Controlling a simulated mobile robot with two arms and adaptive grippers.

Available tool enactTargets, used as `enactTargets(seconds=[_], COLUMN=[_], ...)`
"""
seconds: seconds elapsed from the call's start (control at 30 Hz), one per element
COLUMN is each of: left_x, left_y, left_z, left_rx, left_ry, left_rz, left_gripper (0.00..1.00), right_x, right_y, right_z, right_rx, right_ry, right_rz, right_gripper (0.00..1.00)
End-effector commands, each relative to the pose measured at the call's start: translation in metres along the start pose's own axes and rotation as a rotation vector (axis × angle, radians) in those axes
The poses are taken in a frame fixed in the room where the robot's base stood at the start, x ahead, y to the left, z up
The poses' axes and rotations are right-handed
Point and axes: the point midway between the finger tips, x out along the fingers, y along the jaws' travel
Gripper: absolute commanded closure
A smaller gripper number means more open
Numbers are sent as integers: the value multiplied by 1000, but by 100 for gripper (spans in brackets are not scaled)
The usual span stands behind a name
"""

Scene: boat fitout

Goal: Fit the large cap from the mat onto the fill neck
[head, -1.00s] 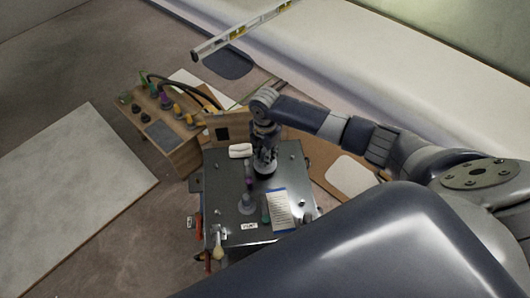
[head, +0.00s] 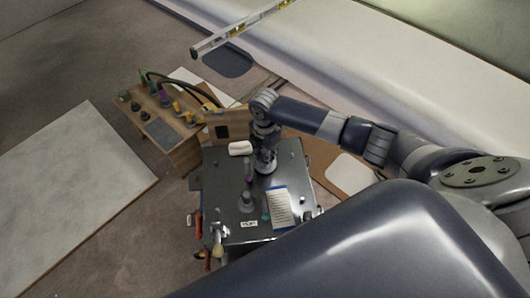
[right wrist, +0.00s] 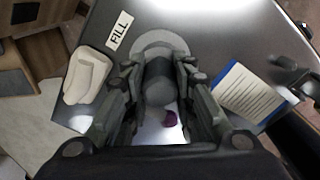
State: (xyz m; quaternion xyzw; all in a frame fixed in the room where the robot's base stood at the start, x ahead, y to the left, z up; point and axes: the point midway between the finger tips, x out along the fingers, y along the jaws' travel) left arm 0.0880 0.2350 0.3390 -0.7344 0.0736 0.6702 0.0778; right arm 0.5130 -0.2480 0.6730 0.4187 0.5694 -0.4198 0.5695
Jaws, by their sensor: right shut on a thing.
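My right gripper (head: 265,162) points down at the far part of the dark metal panel top (head: 225,180). In the right wrist view its fingers (right wrist: 165,90) are closed around a dark grey cylindrical cap (right wrist: 160,82). A pale round flange (right wrist: 152,42), beside the FILL label (right wrist: 119,31), shows around and behind the cap. The fill neck itself is hidden under the cap and fingers. I cannot tell whether the cap is seated or just above the neck. My left gripper is not in view.
A folded white cloth (head: 240,149) lies left of the gripper. A sheet with text (head: 280,207) lies at the near right. A grey fitting (head: 246,202) and a small purple piece (right wrist: 170,118) stand nearby. A wooden box with coloured items (head: 165,125) is beyond the panel's left side.

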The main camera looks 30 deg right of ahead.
Motion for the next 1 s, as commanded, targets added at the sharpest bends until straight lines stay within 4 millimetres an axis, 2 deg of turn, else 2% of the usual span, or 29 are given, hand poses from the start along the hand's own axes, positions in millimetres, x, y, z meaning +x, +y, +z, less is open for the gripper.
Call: enactTargets(seconds=[0.43,0.47,0.57,0.8,0.93,1.0], left_x=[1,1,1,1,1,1], left_y=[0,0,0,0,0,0], left_z=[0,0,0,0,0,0], left_rx=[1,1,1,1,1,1], left_ry=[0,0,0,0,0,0], left_rz=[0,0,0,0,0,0], left_gripper=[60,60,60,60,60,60], right_x=[4,4,4,4,4,4], right_y=[0,0,0,0,0,0], right_z=[0,0,0,0,0,0], right_rx=[0,0,-1,-1,-1,-1], right_ry=[0,0,0,0,0,0], right_rz=[0,0,0,0,-1,-1], right_gripper=[100,74,52,52,31,29])
